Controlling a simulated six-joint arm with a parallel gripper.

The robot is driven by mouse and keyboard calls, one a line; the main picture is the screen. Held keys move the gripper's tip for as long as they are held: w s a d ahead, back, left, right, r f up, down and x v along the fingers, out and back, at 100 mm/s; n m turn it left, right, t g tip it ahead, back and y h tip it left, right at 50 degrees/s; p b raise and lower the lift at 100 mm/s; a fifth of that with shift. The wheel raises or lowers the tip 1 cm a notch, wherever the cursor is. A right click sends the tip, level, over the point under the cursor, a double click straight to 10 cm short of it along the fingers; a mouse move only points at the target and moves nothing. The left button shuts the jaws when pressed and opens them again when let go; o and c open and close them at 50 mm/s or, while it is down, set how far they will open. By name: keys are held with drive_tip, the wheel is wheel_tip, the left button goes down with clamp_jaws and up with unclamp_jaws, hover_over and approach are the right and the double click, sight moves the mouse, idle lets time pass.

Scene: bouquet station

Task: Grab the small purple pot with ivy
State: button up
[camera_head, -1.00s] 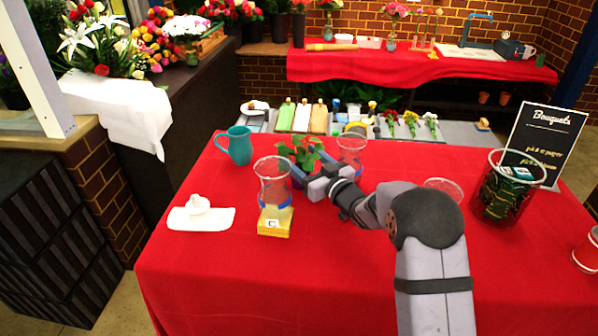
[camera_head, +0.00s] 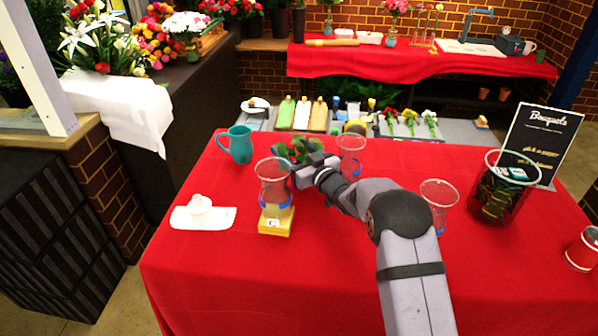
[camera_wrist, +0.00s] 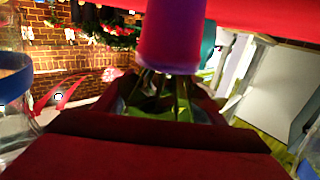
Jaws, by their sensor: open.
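The small pot with ivy is on the red-covered table. In the head view its green ivy leaves (camera_head: 297,150) show just behind my gripper (camera_head: 306,172), while the pot itself is hidden by the gripper and a glass vase. In the wrist view the purple pot (camera_wrist: 172,38) fills the top middle, upside down in the picture, with green stems and leaves (camera_wrist: 160,98) below it. My gripper is open and close in front of the pot. I cannot tell whether the jaws stand around it or touch it.
A glass vase on a yellow block (camera_head: 276,221) stands close in front-left of my gripper. Another glass (camera_head: 350,150) stands behind-right. A teal mug (camera_head: 237,146) is back left, and a white cloth with a small white object (camera_head: 200,213) lies left. The table's front middle is clear.

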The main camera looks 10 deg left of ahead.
clamp_jaws()
drive_tip(key=shift+r, duration=0.1)
drive_tip(key=shift+r, duration=0.1)
